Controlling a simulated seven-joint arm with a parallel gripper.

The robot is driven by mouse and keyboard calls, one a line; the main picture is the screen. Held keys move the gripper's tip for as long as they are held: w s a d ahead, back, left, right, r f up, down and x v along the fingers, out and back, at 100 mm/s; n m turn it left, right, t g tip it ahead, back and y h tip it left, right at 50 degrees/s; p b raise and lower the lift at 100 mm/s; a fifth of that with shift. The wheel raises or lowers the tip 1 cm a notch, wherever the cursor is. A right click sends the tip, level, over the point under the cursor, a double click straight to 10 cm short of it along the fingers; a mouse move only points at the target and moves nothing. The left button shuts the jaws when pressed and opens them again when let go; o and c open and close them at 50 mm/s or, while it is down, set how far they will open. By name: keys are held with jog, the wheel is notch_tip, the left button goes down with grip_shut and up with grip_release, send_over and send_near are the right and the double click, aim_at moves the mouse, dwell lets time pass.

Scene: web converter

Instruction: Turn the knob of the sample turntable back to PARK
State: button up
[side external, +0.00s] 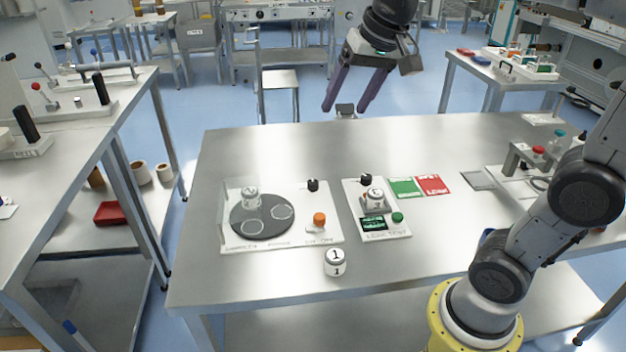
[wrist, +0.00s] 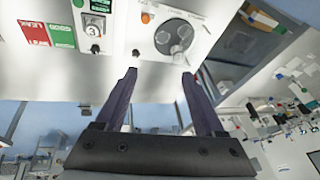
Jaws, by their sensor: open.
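The sample turntable (side external: 233,242) is a white base at the left of the steel table, with a dark round disc (side external: 262,228). A jar (side external: 250,197) stands on the disc beside two pale outlined circles. Its black knob (side external: 313,185) is at the base's back right, above an orange button (side external: 319,218). The wrist view also shows the disc (wrist: 165,38) and the knob (wrist: 136,52); the knob's pointing and labels are too small to read. My gripper (side external: 345,108) is open and empty, high beyond the table's back edge; its fingers (wrist: 158,74) frame nothing.
The leak test unit (side external: 385,233) stands right of the turntable, with its own black knob, green button and a jar (side external: 376,195). A jar marked 1 (side external: 335,262) stands in front. Green (side external: 404,187) and red (side external: 433,184) pads lie behind right. The table's back strip is clear.

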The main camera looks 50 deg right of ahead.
jog(key=w+d+f+m+g, duration=0.1)
jog(key=w+d, duration=0.1)
jog(key=w, duration=0.3)
jog(key=w+d+f+m, duration=0.1)
jog(key=w+d+f, duration=0.15)
jog(key=w, duration=0.25)
jog(key=m+g, duration=0.3)
jog(key=g, duration=0.1)
send_over(313, 182)
notch_tip(313, 182, down, 18)
notch_tip(313, 182, down, 13)
jog(key=shift+d+r, duration=0.1)
grip_shut()
